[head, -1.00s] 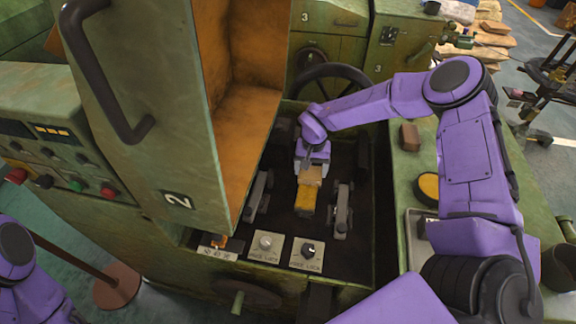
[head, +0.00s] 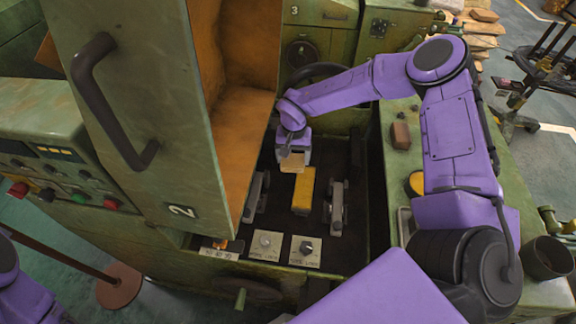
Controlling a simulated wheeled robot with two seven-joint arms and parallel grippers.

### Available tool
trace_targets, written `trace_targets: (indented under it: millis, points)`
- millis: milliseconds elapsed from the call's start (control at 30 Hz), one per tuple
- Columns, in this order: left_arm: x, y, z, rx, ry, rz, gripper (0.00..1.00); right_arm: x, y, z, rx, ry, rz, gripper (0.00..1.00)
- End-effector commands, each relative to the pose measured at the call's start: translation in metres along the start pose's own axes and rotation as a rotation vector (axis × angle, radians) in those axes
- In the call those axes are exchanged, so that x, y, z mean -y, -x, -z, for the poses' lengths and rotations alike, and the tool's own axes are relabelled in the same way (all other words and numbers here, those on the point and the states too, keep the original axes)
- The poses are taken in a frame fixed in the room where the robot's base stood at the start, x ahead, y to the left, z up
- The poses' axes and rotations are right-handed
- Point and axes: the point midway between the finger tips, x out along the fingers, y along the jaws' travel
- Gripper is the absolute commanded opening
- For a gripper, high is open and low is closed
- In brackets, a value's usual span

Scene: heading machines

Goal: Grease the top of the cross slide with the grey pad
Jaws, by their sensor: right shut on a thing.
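My right gripper (head: 291,146) reaches into the open machine bay from behind. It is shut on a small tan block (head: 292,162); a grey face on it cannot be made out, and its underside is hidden. A yellow block (head: 303,191), apparently the cross slide, lies in the middle of the dark bay with its top in plain view. The tan block is just beyond the yellow block's far end and to its left; I cannot tell whether they touch. Only part of my left arm shows at the lower left, and its gripper is out of view.
Grey slides (head: 338,207) flank the yellow block. Labelled knob plates (head: 306,251) line the bay's near edge. The tall green door (head: 140,110) with a black handle bounds the left. A brown block (head: 400,135) and a round yellow thing (head: 416,184) are on the right ledge.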

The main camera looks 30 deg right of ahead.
Motion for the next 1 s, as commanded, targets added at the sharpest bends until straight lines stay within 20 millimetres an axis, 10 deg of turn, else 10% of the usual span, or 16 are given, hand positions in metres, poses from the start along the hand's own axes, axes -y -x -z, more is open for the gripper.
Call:
trace_targets:
  millis: [1000]
  points:
    - [0.0,0.002,0.001,0.0,0.0,0.0,0.43,0.006,0.026,0.001,-0.003,0.011,0.001,0.55]
